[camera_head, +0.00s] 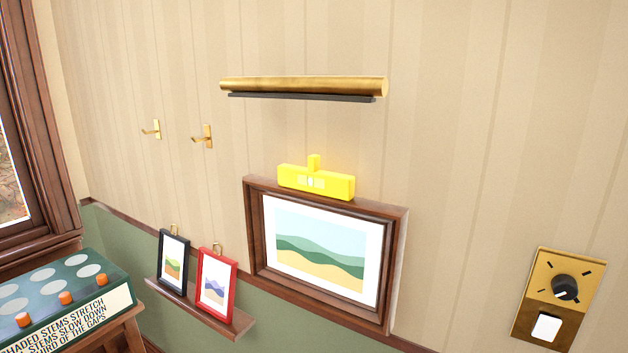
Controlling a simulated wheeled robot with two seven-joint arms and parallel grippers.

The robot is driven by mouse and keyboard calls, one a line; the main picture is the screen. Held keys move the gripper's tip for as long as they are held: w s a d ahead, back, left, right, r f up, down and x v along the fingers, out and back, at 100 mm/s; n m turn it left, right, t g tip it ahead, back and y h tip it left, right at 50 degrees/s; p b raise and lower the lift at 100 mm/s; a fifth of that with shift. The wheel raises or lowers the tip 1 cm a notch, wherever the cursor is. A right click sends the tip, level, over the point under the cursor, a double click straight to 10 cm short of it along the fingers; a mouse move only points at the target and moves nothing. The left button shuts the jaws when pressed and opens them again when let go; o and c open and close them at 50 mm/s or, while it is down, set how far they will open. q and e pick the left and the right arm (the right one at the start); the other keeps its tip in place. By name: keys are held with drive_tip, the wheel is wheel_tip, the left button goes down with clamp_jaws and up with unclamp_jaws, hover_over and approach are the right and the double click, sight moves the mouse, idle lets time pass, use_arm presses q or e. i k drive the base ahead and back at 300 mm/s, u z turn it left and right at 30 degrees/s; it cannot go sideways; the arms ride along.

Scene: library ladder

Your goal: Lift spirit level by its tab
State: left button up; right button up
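The yellow spirit level (328,185) rests on the top edge of a large brown picture frame (393,270) on the wall. Its small upright tab (314,163) sticks up from the middle of its top. A pale vial window shows on its front face. The frame hangs slightly askew in this view and holds a landscape of green hills and sand. Neither of my grippers shows in the head view, and nothing touches the level or its tab.
A brass picture light (303,87) juts out above the level. Two brass hooks (152,129) (203,137) are at left. A ledge (226,328) below holds a black frame (173,262) and a red frame (216,284). A brass dial plate (535,325) is at right. A green box (100,267) stands lower left.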

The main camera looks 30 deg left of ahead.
sight(311, 179)
drive_tip(key=k, duration=0.5)
drive_tip(key=u, duration=2.25)
drive_tip(key=i, duration=1.2)
drive_tip(key=z, duration=1.75)
